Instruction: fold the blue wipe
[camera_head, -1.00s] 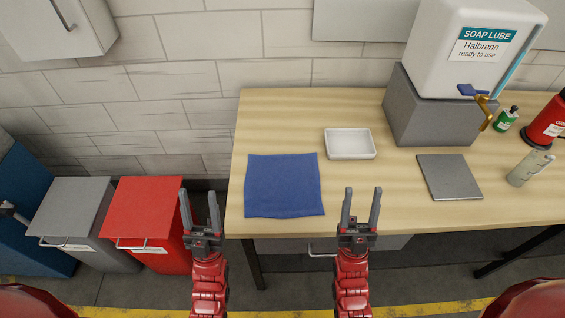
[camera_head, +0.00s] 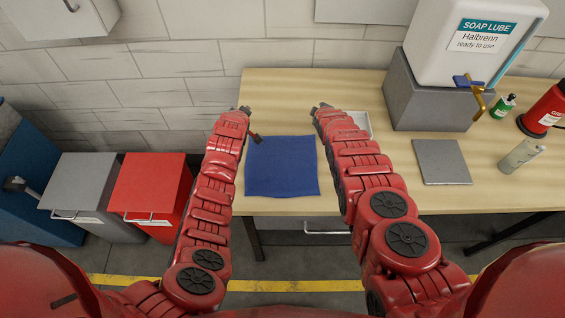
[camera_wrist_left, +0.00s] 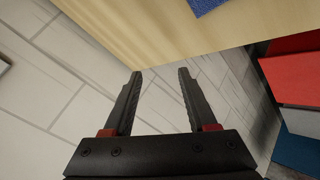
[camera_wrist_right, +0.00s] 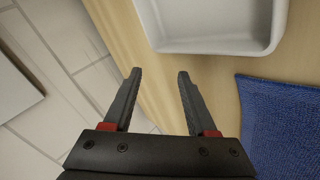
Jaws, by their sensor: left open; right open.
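The blue wipe (camera_head: 282,168) lies flat and spread out on the left part of the wooden table (camera_head: 300,88). Its edge also shows in the left wrist view (camera_wrist_left: 206,6) and in the right wrist view (camera_wrist_right: 282,130). My left gripper (camera_head: 245,108) is at the wipe's far left corner side, above the table's left edge; its fingers are apart and empty in the left wrist view (camera_wrist_left: 160,75). My right gripper (camera_head: 320,106) is past the wipe's far right corner; its fingers are apart and empty in the right wrist view (camera_wrist_right: 158,73). Neither gripper touches the wipe.
A white tray (camera_wrist_right: 215,47) sits close to my right gripper, partly hidden by my right arm in the head view. A grey pad (camera_head: 442,162), grey block (camera_head: 425,100) with soap dispenser and several bottles stand right. Red (camera_head: 150,185) and grey bins are left of the table.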

